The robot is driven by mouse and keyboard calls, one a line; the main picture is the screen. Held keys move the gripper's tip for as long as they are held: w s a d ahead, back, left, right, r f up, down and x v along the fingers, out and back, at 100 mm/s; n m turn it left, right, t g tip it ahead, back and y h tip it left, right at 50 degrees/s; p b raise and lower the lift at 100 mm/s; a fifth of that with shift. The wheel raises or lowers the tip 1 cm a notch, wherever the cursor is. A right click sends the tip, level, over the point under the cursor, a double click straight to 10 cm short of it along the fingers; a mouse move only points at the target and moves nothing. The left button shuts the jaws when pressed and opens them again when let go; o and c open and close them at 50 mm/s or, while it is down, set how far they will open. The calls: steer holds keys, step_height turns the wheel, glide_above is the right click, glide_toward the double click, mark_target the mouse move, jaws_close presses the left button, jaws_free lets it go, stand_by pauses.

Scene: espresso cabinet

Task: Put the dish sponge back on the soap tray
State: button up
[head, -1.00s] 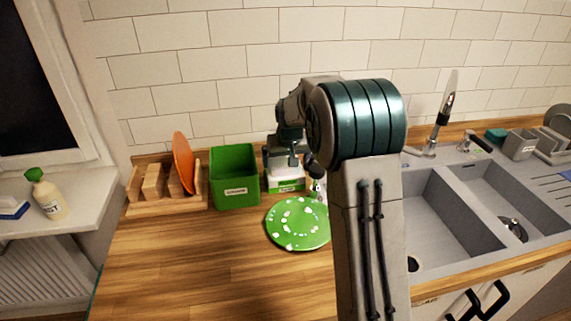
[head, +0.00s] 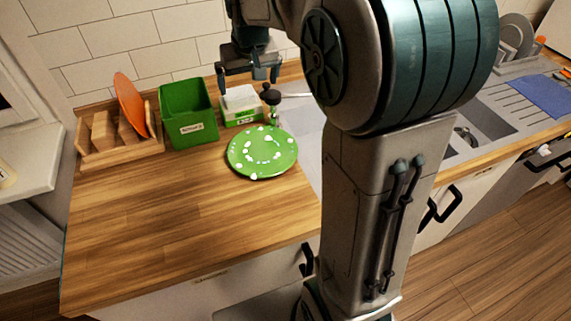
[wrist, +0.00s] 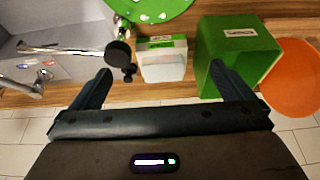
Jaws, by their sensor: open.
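My gripper (head: 248,80) is open, with its fingers pointing down over the back of the counter. Between and below them is a white block-shaped item with a green-and-white front (head: 241,100). It also shows between the fingertips in the wrist view (wrist: 163,62), and nothing is visibly gripped. I cannot make out the dish sponge or the soap tray for sure in the current views. My arm hides much of the sink and the wall behind it in the head view.
A green bin (head: 188,113) and wooden rack (head: 105,140) with an orange plate (head: 130,103) stand left. A spotted green plate (head: 262,153) lies in front, beside a black-topped object (head: 270,96). A blue cloth (head: 543,96) lies far right. The counter's left front is clear.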

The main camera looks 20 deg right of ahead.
steer(key=s+f, duration=0.2)
steer(key=s, duration=1)
steer(key=s+f+g, duration=0.1)
steer(key=s+f, duration=0.2)
steer(key=s, duration=1)
steer(key=shift+s+f, duration=0.25)
steer(key=shift+f, duration=0.05)
